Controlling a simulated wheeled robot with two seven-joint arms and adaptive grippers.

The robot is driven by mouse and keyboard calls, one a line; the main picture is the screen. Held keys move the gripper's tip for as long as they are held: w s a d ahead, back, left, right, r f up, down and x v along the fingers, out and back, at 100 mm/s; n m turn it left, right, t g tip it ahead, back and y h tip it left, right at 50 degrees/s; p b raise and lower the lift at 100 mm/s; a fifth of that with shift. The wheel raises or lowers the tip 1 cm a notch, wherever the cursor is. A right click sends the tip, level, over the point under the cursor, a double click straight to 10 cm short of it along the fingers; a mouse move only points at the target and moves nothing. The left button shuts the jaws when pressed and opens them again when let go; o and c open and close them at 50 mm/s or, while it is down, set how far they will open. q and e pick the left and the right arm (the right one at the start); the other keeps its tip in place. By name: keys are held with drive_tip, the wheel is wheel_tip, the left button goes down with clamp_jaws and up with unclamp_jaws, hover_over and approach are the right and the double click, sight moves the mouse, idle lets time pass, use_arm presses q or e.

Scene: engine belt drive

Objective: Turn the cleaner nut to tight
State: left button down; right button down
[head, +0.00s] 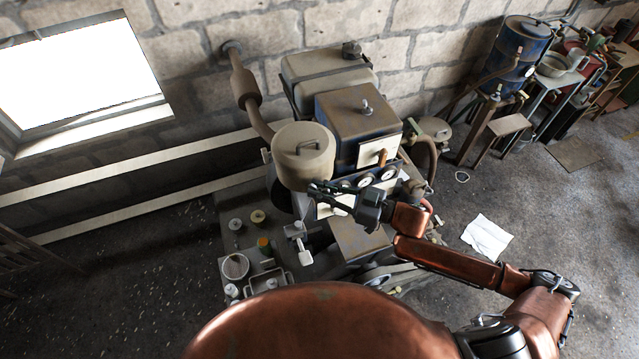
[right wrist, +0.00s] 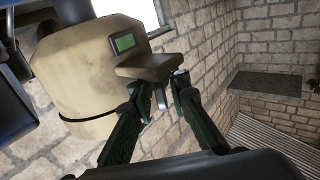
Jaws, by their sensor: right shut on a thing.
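The cleaner is a beige can (head: 304,158) with a handle on its lid, at the engine's front left in the head view. In the right wrist view the can (right wrist: 85,75) fills the upper left, with a dark band around it. A small brown knob-like part, which I take as the cleaner nut (right wrist: 146,66), sits beside the can with a small green panel next to it. My right gripper (head: 322,192) is at the can's lower right side; its fingertips (right wrist: 162,90) are closed in on that part, and the exact contact is hidden. My left gripper is out of view.
The engine's brown box (head: 355,125) and round gauges (head: 366,181) stand close to my right gripper. A tray (head: 268,283) and small jars are at lower left. A white paper (head: 487,238) lies on the floor at right. A blue drum (head: 517,60) stands far right.

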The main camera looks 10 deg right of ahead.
drive_tip(key=m+t+h+p, duration=0.2)
drive_tip(key=t, duration=0.1)
drive_tip(key=shift+r+m, duration=0.25)
drive_tip(key=shift+m, duration=0.05)
drive_tip(key=m+t+h+p, duration=0.1)
drive_tip(key=m+t+h, duration=0.1)
drive_tip(key=t+h, duration=0.1)
drive_tip(key=shift+m+h+p, duration=0.3)
drive_tip(key=shift+f+m+t+h, duration=0.15)
drive_tip(key=shift+m+t+h, duration=0.75)
drive_tip(key=shift+m+h, duration=0.7)
drive_tip(key=shift+h, duration=0.6)
drive_tip(key=c, duration=2.1)
unclamp_jaws()
drive_tip(key=shift+s, duration=0.1)
drive_tip(key=v, duration=1.1)
drive_tip(key=shift+s, duration=0.4)
